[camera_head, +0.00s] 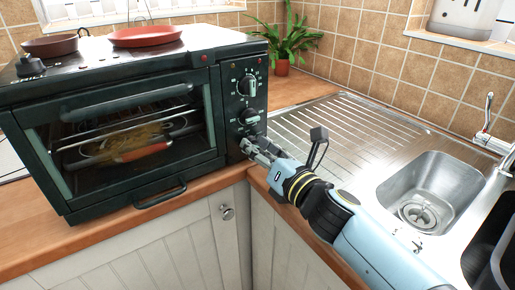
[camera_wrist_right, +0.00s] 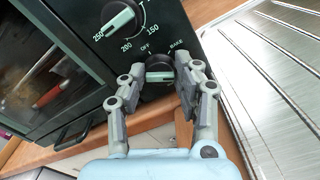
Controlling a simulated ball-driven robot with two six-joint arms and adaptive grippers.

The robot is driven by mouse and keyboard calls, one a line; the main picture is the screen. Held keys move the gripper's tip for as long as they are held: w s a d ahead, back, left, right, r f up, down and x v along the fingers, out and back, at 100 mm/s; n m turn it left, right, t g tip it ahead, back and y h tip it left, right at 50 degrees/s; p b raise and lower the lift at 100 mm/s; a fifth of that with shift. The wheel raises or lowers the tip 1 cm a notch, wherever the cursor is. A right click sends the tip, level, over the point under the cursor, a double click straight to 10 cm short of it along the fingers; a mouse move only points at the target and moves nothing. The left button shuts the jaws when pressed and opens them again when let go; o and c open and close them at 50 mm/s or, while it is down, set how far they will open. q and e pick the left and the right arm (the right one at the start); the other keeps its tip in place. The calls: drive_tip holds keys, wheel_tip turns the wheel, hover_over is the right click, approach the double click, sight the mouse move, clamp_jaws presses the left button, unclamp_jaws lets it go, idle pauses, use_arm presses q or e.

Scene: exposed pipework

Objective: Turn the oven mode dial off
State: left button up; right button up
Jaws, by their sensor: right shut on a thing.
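The oven mode dial (camera_wrist_right: 159,68) is the black knob marked OFF and BAKE in the right wrist view. Its pale grip bar lies roughly sideways there, and which mark it points at is unclear. My right gripper (camera_wrist_right: 164,87) is closed around this dial, one finger on each side. In the head view my right gripper (camera_head: 250,147) is at the low part of the oven's control panel and hides most of this dial. The oven (camera_head: 198,204) is a dark countertop unit with its glass door shut. My left gripper is out of view.
A temperature dial (camera_wrist_right: 118,17) is just above the held dial, and another dial (camera_head: 247,85) is higher on the panel. Pans (camera_head: 146,36) sit on the oven top. A metal sink (camera_head: 425,197) and drainer (camera_head: 345,125) are to the right.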

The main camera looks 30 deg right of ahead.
clamp_jaws()
drive_tip(key=shift+n+b, duration=0.4)
drive_tip(key=shift+n, duration=0.7)
drive_tip(key=shift+n+b, duration=0.6)
drive_tip(key=shift+n, duration=1.7)
drive_tip(key=o, duration=1)
unclamp_jaws()
drive_tip(key=shift+o, duration=0.2)
drive_tip(key=s, duration=0.4)
drive_tip(key=s+d, duration=0.1)
drive_tip(key=s, duration=0.7)
drive_tip(key=shift+d, duration=0.25)
